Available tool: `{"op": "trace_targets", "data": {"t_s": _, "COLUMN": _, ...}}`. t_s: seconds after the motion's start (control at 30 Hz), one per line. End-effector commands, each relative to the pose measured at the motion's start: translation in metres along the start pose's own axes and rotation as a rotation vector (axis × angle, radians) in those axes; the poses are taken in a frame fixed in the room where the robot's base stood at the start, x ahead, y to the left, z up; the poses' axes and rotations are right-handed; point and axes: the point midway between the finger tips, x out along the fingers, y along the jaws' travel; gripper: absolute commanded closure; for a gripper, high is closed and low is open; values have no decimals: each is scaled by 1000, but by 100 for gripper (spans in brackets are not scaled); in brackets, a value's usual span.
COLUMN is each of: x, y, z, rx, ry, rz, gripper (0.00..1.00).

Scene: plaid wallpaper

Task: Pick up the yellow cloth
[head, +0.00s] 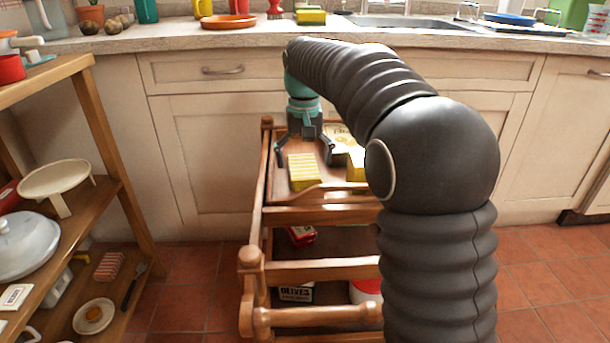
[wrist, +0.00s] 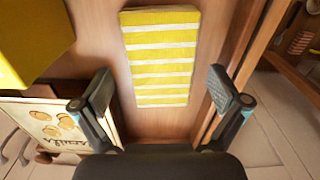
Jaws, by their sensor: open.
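The yellow cloth (head: 304,171) is a folded rectangle with white stripes, lying flat on the top shelf of the wooden cart (head: 318,215). My gripper (head: 306,160) is above the cart's top, pointing down, with its fingers spread. In the wrist view, the cloth (wrist: 161,58) lies ahead, centred between the two open fingertips of my gripper (wrist: 165,92). Nothing is between the fingers, and the gripper looks apart from the cloth.
A plain yellow block-like item (head: 356,164) and a printed packet (head: 340,138) lie right of the cloth on the cart. The cart has raised wooden rails. A shelf unit (head: 80,70) stands at left, and the counter (head: 380,38) is behind.

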Motion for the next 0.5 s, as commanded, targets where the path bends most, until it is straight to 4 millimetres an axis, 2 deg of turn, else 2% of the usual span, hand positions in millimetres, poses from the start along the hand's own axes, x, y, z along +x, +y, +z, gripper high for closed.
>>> {"op": "trace_targets", "data": {"t_s": 0.07, "x": 8, "y": 0, "z": 1, "rx": 0, "ry": -1, "rz": 0, "gripper": 2}}
{"op": "trace_targets", "data": {"t_s": 0.27, "x": 8, "y": 0, "z": 0, "rx": -1, "ry": 1, "rz": 0, "gripper": 2}}
{"op": "trace_targets", "data": {"t_s": 0.3, "x": 8, "y": 0, "z": 0, "rx": -1, "ry": 1, "rz": 0, "gripper": 5}}
{"op": "trace_targets", "data": {"t_s": 0.5, "x": 8, "y": 0, "z": 0, "rx": -1, "ry": 0, "rz": 0, "gripper": 55}}
